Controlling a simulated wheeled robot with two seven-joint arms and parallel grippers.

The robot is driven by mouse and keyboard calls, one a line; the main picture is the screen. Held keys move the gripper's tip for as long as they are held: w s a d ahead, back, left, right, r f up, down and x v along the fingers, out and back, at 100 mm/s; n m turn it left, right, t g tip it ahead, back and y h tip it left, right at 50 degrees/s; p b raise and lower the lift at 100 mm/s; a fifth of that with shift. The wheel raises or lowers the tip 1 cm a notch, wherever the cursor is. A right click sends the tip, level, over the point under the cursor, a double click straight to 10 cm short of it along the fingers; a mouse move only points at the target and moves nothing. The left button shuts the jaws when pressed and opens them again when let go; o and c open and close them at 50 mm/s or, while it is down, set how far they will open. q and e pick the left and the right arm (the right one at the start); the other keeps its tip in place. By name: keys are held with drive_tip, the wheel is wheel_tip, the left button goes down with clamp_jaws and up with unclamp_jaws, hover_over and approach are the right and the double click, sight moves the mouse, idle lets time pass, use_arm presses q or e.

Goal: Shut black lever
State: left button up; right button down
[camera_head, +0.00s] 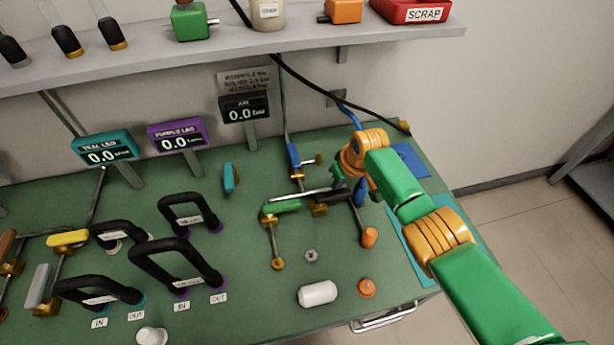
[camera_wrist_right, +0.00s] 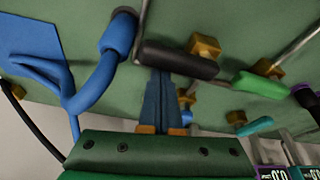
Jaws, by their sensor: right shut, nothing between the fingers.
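The black lever (camera_head: 333,196) lies roughly level beside a brass valve body (camera_head: 320,209) on the green bench, right of the green lever (camera_head: 283,207). In the right wrist view the black lever (camera_wrist_right: 177,60) runs across just beyond the fingertips. My right gripper (camera_head: 341,182) is shut and empty, its blue fingers (camera_wrist_right: 163,85) together and pointing at the lever's side. They look very close to it; I cannot tell whether they touch. My right wrist and arm cover the area behind and right of the lever. My left gripper is not in view.
A blue lever (camera_head: 293,159) stands behind the black one. A blue hose (camera_wrist_right: 95,90) runs close beside my fingers. An orange knob (camera_head: 369,237) is in front. A white cylinder (camera_head: 318,294) lies near the front edge. A shelf (camera_head: 230,48) overhangs the back.

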sight(340, 189)
drive_tip(key=p+v, duration=0.2)
drive_tip(key=v, duration=0.1)
drive_tip(key=shift+w+r, duration=0.1)
drive_tip(key=shift+r, duration=0.05)
drive_tip(key=v, duration=0.4)
drive_tip(key=shift+p, duration=0.3)
